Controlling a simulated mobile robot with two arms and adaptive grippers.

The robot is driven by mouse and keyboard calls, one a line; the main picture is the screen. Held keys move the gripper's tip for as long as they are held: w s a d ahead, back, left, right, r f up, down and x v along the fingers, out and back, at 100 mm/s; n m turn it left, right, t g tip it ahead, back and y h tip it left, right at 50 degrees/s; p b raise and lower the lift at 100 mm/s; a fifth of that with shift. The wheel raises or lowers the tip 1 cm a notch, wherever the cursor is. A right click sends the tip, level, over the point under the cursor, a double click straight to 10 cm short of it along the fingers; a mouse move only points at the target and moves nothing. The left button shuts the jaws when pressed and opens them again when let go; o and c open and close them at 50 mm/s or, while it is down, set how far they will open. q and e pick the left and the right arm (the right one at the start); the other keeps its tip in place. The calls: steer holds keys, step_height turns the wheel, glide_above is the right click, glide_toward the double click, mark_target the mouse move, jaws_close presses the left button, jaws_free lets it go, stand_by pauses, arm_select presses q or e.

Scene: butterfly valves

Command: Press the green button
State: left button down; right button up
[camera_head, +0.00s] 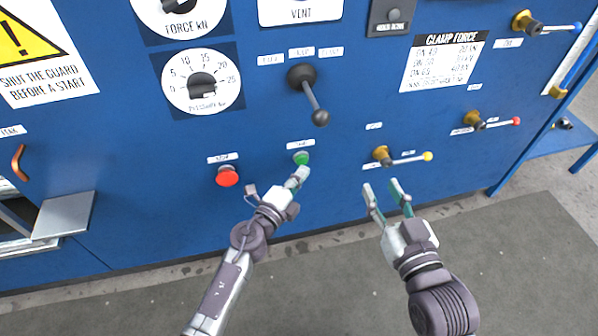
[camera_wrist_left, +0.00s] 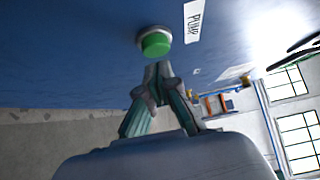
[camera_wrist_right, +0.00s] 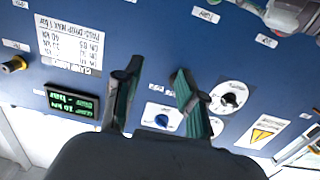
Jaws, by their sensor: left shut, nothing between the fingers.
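The green button (camera_head: 301,158) sits on the blue panel under a small white label, to the right of the red button. In the left wrist view the green button (camera_wrist_left: 156,43) stands out from a pale ring, beside a label reading PUMP. My left gripper (camera_head: 301,174) is shut and empty, its tips just below the green button. In the left wrist view the closed tips (camera_wrist_left: 160,70) are close to the button's edge; whether they touch cannot be told. My right gripper (camera_head: 381,186) is open and empty, in front of the panel's lower part to the right.
A red button (camera_head: 227,176) lies left of the green one. A black lever (camera_head: 311,100) with a ball knob juts out above. A yellow-tipped valve handle (camera_head: 405,159) is above my right gripper. A metal shelf (camera_head: 65,215) sticks out at lower left. The grey floor in front is clear.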

arm_select(q)
steer(key=shift+w+a, duration=0.2)
steer(key=shift+w, duration=0.5)
arm_select(e)
steer(key=shift+a+r+t, duration=0.15)
steer(key=shift+r+t, duration=0.25)
steer(key=shift+r, duration=0.25)
